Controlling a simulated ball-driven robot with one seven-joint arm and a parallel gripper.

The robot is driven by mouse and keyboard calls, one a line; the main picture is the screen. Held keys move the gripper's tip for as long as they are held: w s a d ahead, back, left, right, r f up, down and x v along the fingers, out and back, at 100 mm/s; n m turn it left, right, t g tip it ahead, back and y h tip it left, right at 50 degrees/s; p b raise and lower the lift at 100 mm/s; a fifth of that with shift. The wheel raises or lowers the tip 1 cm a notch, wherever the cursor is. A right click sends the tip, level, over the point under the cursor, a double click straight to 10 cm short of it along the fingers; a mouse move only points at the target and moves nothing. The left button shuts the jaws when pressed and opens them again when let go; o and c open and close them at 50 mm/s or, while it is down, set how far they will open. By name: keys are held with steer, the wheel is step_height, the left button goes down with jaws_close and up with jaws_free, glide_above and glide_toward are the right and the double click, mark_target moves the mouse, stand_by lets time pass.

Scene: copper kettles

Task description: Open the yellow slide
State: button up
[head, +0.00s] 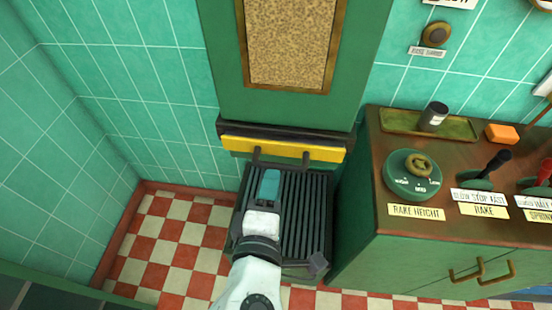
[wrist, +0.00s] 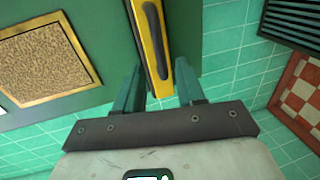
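The yellow slide (head: 283,149) is a flat bar across the lower front of the green cabinet, under a dark ledge. Its dark handle (head: 281,156) has two posts sticking out from its front. My gripper (head: 269,180) is in front of and below the slide, left of its middle. In the wrist view the yellow slide (wrist: 159,70) runs upright, with its dark handle (wrist: 153,40) along it. My gripper (wrist: 157,75) is open there, one teal finger on each side of the bar and handle in the picture. I cannot tell whether either finger touches.
A dark ribbed grate (head: 300,215) lies below the slide, under my arm. A wooden-topped counter (head: 450,160) with a rake height dial (head: 412,175) and levers stands at the right. Checkered floor (head: 165,240) is clear at the left.

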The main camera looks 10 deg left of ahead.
mark_target(277, 165)
steer(key=x, duration=0.7)
steer(key=shift+p, duration=0.35)
steer(key=shift+c, duration=0.2)
jaws_close()
steer(key=shift+s, duration=0.1)
